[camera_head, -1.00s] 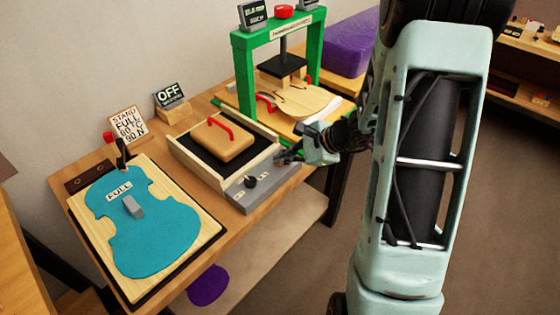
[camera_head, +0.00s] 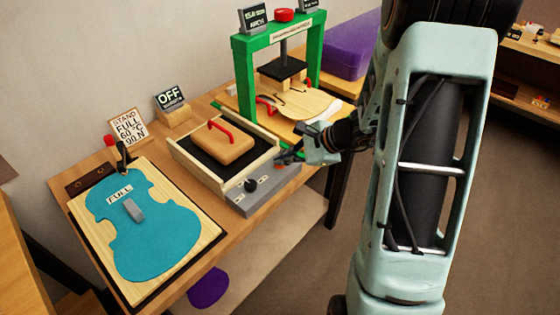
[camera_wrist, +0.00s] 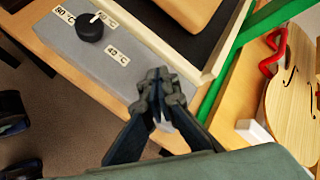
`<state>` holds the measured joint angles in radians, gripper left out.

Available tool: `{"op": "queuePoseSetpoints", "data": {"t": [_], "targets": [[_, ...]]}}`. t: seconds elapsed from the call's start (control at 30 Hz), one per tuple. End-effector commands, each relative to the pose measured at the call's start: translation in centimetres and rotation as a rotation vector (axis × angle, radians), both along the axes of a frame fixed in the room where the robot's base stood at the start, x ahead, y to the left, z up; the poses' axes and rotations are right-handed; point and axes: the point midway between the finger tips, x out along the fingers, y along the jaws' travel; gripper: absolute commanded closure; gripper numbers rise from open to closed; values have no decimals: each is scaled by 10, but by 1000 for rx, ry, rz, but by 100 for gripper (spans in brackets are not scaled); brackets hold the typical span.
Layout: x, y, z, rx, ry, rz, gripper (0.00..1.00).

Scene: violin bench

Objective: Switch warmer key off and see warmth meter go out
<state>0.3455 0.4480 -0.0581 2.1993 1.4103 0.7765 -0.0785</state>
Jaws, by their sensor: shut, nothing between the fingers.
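The grey warmer box (camera_head: 268,196) sits at the front of a tray on the bench. Its round black key (camera_head: 250,185) also shows in the wrist view (camera_wrist: 90,27), with a white pointer mark toward a partly blurred temperature label at upper right. A 40 °C label (camera_wrist: 117,56) lies below right of the key. My gripper (camera_head: 283,158) is shut and empty at the right end of the warmer box, apart from the key. In the wrist view my fingertips (camera_wrist: 160,88) are together near the box's edge.
A wooden block with a red handle (camera_head: 224,140) lies in the tray. A green press (camera_head: 244,80) holding a violin plate (camera_head: 305,104) stands behind. A blue violin shape (camera_head: 145,225) lies on a board at left. A sign (camera_head: 127,128) stands behind it.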

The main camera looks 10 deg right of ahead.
Motion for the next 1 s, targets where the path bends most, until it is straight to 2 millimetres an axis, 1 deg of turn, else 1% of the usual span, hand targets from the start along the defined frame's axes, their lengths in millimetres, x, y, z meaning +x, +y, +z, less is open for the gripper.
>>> {"op": "queuePoseSetpoints", "data": {"t": [0.03,0.1,0.4,0.5,1.0], "targets": [[0,0,8,0,-1,0,100],[1,0,16,0,-2,0,100],[1,0,47,1,-2,0,100],[0,0,54,1,-2,0,100],[1,0,54,0,-2,1,100]]}}
